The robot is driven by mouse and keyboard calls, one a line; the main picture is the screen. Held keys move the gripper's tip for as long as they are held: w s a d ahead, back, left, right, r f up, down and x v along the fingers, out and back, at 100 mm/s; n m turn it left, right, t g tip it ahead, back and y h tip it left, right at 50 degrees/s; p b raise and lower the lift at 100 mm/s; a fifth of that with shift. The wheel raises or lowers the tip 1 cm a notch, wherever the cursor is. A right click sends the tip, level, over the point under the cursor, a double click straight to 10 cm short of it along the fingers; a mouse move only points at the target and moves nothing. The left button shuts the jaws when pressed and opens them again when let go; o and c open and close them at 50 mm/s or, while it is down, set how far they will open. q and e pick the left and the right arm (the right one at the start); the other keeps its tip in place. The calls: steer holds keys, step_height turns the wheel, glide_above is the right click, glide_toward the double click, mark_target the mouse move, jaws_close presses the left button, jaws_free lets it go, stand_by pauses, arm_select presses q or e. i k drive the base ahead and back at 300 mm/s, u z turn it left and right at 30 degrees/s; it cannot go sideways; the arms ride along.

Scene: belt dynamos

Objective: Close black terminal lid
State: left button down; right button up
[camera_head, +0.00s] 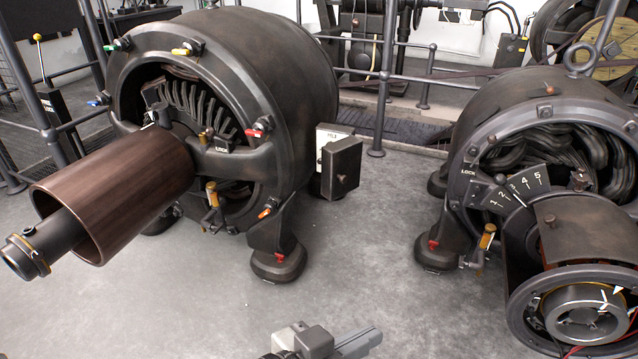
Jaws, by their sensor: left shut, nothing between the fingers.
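The black terminal lid (341,168) is a dark, box-like cover with a small knob on its face, on the right side of the left dynamo (270,75). A pale labelled panel (328,139) shows behind and left of it. The lid looks swung out from that panel, though the hinge and exact angle are hard to tell. My left gripper (312,341) is at the bottom edge, shut and empty, well below the lid and apart from it. Most of its arm is out of the frame. My right gripper is not in view.
A second dynamo (540,105) with a numbered dial (518,192) stands at the right. A brown roller (115,195) juts from the left dynamo. Grey floor (350,255) is clear between the machines. Railings (383,90) run behind.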

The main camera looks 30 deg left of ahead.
mark_target(341, 158)
steer(key=u, duration=1.05)
steer(key=i, duration=0.65)
steer(key=z, duration=0.9)
steer(key=i, duration=0.5)
steer(key=u, duration=0.05)
